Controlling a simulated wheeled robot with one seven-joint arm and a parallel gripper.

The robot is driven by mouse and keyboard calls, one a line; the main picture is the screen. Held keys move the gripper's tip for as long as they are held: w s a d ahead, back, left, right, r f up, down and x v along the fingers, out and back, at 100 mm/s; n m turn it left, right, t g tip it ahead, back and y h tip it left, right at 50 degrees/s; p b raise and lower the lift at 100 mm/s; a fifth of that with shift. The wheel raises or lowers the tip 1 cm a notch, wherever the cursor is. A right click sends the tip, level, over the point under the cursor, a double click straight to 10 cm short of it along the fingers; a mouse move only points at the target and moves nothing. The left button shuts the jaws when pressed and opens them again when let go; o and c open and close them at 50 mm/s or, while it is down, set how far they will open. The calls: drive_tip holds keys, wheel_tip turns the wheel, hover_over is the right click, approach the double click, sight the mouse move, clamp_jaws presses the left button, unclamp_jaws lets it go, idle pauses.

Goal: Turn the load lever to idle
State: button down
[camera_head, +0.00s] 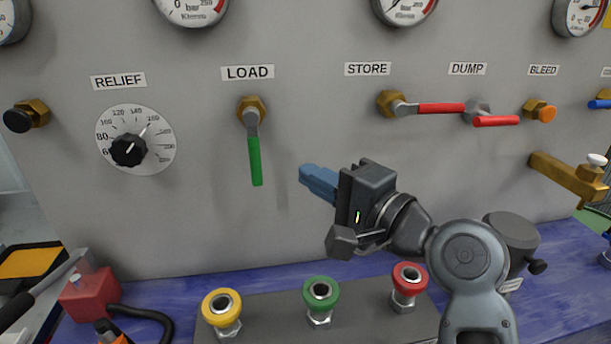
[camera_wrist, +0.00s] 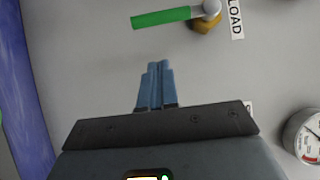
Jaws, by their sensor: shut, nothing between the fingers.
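The load lever (camera_head: 255,160) has a green grip and hangs straight down from its brass fitting under the LOAD label (camera_head: 248,73). In the wrist view the green lever (camera_wrist: 162,17) lies across the top, ahead of the fingertips, with its fitting to the right. My gripper (camera_head: 305,175) has blue fingers and is shut and empty. It is to the right of the lever's lower end, apart from it. In the wrist view the closed fingertips (camera_wrist: 159,65) point toward the lever with a gap between.
Red-handled STORE (camera_head: 440,109) and DUMP (camera_head: 496,121) levers sit to the right. The RELIEF dial (camera_head: 130,150) is to the left. Yellow (camera_head: 222,306), green (camera_head: 322,291) and red (camera_head: 410,277) knobs stand below. The panel around the load lever is clear.

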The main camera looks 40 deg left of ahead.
drive_tip(key=s+d+b, duration=0.1)
drive_tip(key=d, duration=0.7)
